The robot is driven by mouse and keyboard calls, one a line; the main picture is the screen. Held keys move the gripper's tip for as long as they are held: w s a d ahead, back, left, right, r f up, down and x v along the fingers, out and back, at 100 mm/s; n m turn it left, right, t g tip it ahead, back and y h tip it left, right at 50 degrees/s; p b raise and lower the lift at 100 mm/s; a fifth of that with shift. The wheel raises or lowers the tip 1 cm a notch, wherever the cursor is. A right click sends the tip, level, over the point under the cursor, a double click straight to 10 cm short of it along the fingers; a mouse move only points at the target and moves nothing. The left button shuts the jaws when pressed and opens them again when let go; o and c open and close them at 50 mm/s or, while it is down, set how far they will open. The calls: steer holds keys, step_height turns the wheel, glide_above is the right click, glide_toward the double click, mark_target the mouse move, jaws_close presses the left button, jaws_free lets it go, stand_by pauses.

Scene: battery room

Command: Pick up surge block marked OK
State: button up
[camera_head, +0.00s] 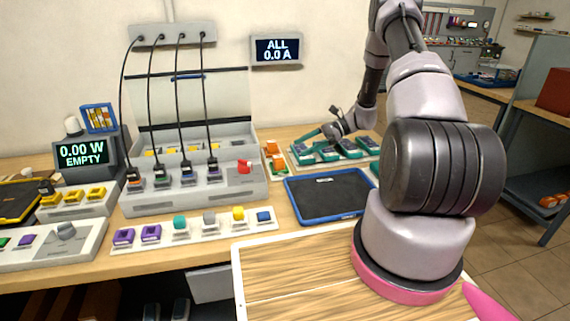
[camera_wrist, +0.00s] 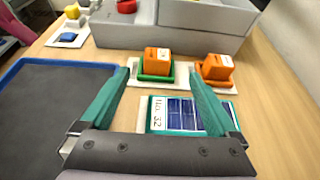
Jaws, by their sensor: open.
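Two orange blocks stand on the bench past my fingertips in the wrist view. The left block (camera_wrist: 157,61) sits on a green base with a white plate under it. The right block (camera_wrist: 217,68) sits on an orange base and looks tilted. Both have small white labels that I cannot read, so I cannot tell which says OK. The head view shows them as a nearer block (camera_head: 278,160) and a farther block (camera_head: 271,147). My gripper (camera_wrist: 160,80) has its teal fingers spread wide with nothing between them, short of the blocks and in line with the left one.
A blue-rimmed dark mat (camera_wrist: 50,62) lies to the left. A card marked No. 32 (camera_wrist: 157,115) with blue panels lies below my fingers. A grey cabled housing (camera_head: 190,195) stands beyond the blocks. Several teal modules (camera_head: 348,147) sit in a tray beside my gripper.

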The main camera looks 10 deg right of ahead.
mark_target(282, 157)
steer(key=x, duration=1)
steer(key=shift+s+a+f, duration=0.2)
steer(key=shift+c, duration=0.3)
